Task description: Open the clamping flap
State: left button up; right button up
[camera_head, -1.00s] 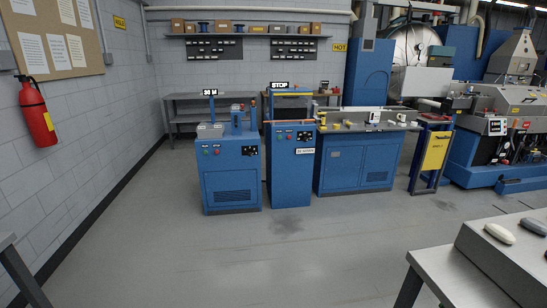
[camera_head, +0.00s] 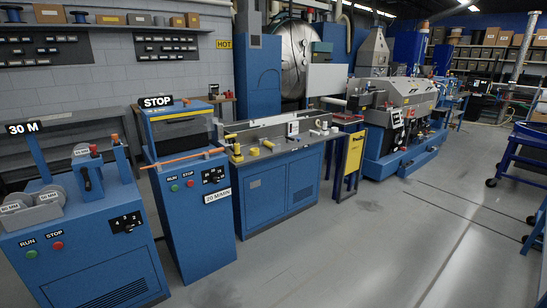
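No part labelled as the clamping flap can be told apart at this distance. A blue cabinet (camera_head: 192,195) with a STOP sign (camera_head: 157,101) carries a dark hooded unit with a yellow-edged front (camera_head: 180,128). An orange rod (camera_head: 182,157) runs across its top. To its right a blue cabinet (camera_head: 283,187) bears a long grey trough (camera_head: 275,132) with several yellow fittings (camera_head: 253,152) along its front. At the left a blue cabinet (camera_head: 90,270) with a 30 M sign (camera_head: 23,128) has grey rollers on top. Neither gripper is in view.
A yellow panel (camera_head: 354,152) stands right of the trough. Behind it is a large grey machine on a blue base (camera_head: 400,145). A blue wheeled frame (camera_head: 525,165) is at the right. The grey floor (camera_head: 390,250) in front is clear.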

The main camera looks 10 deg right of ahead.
aim_at(366, 98)
jog(key=i+l+z, duration=0.3)
jog(key=i+z, duration=0.2)
jog(key=i, duration=0.15)
jog(key=i+z, duration=0.45)
jog(key=i, duration=0.2)
jog(key=i+j+z, duration=0.1)
jog(key=i+z, duration=0.4)
jog(key=i, duration=0.15)
